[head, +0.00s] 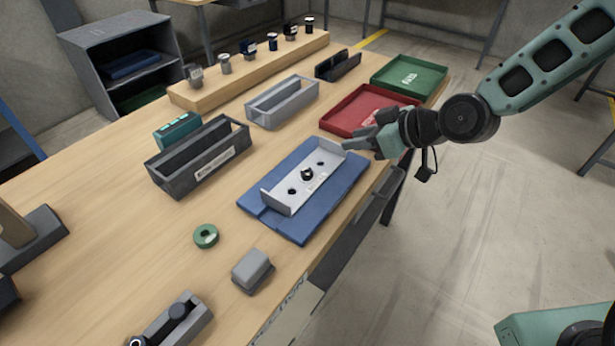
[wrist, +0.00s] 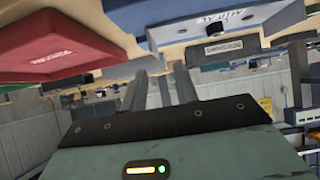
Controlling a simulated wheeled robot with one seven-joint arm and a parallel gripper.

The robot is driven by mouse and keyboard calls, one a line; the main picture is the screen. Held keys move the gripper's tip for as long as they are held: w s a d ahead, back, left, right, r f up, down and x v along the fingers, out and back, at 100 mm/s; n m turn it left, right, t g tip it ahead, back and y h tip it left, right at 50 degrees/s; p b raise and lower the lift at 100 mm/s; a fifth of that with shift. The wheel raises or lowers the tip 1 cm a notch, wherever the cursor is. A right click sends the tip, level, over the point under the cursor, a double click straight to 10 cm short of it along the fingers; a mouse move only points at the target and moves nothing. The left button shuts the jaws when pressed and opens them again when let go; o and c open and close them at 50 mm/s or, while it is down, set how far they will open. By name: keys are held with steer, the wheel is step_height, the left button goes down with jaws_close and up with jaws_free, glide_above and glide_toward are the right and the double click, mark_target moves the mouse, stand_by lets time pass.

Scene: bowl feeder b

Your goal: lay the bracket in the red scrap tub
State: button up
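The bracket (head: 291,190) is a pale grey channel with upturned ends. It lies on a blue fixture plate (head: 322,209), with a black knob (head: 307,174) at its middle and dark holes on either side. The red scrap tub (head: 343,119) is a shallow tray behind it, partly hidden by my gripper. It also shows upper left in the wrist view (wrist: 60,40). My gripper (head: 350,147) is beside the bracket's far right end, fingers pointing left. In the wrist view its fingers (wrist: 163,88) stand apart with nothing seen between them. Whether it touches the bracket cannot be told.
A green tray (head: 409,77) stands beyond the red tub. A dark bin (head: 200,160) and a grey bin (head: 282,103) stand left of the fixture. A green ring (head: 206,236) and a grey block (head: 252,270) lie nearer. The table's right edge runs close past the fixture.

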mark_target(333, 142)
steer(key=shift+x, duration=1.55)
steer(key=x, duration=0.2)
steer(key=p+x, duration=0.1)
steer(key=x, duration=0.1)
steer(key=shift+w+f, duration=0.3)
steer(key=shift+w, duration=0.15)
jaws_close()
